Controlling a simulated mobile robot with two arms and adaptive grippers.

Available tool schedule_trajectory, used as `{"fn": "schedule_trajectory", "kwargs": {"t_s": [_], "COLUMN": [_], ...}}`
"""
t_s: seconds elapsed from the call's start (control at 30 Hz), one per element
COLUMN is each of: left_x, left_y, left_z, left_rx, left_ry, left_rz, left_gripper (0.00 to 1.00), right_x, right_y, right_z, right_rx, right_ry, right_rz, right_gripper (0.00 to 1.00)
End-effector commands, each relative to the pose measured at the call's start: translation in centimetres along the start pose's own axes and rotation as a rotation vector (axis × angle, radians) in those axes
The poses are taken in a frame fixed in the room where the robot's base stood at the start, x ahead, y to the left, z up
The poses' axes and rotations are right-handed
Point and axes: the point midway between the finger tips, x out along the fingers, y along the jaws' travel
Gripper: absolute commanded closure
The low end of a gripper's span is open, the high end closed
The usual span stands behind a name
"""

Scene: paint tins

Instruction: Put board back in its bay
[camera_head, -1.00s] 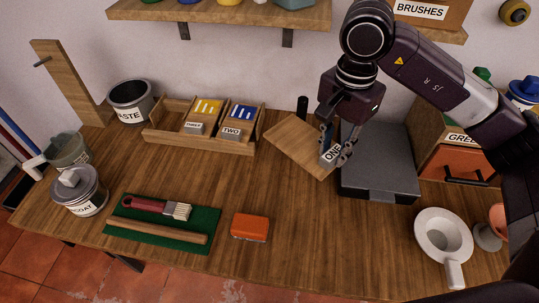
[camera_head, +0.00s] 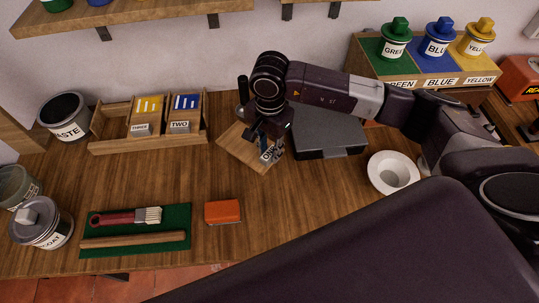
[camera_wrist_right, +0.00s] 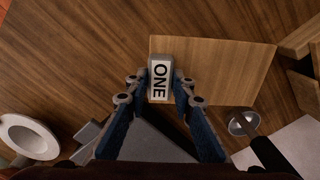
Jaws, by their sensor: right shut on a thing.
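The board is a light wooden panel (camera_head: 243,150) with a grey tag marked ONE (camera_head: 270,152). In the right wrist view, the panel (camera_wrist_right: 225,75) extends right from its tag (camera_wrist_right: 159,82). My right gripper (camera_head: 268,148) is shut on the tagged end, its fingers (camera_wrist_right: 159,92) on both sides of the tag. The board sits at an angle; I cannot tell whether it touches the table. The wooden rack (camera_head: 150,147) holds boards THREE (camera_head: 143,112) and TWO (camera_head: 183,110). Its left bay (camera_head: 112,126) looks empty. My left gripper is not in view.
A dark grey case (camera_head: 330,145) lies right of the board, and a white bowl (camera_head: 393,173) beyond it. The waste tin (camera_head: 65,117) stands left of the rack. A green mat (camera_head: 137,229) with a brush and an orange block (camera_head: 223,212) lie in front. Table between is clear.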

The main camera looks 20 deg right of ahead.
Motion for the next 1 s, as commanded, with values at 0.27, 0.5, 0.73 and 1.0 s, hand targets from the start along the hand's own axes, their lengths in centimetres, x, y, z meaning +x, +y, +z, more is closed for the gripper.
{"fn": "schedule_trajectory", "kwargs": {"t_s": [0.27,0.5,0.73,1.0], "left_x": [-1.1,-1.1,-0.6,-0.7], "left_y": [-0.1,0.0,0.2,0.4], "left_z": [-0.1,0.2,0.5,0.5], "left_rx": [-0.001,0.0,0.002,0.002], "left_ry": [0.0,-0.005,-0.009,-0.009], "left_rz": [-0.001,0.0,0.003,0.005], "left_gripper": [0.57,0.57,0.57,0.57], "right_x": [3.6,4.4,4.8,4.7], "right_y": [0.1,0.0,0.0,0.1], "right_z": [0.0,0.0,0.0,0.0], "right_rx": [0.001,-0.002,-0.001,-0.001], "right_ry": [-0.001,0.0,0.0,0.0], "right_rz": [0.004,-0.001,0.0,0.001], "right_gripper": [1.0,1.0,1.0,0.6]}}
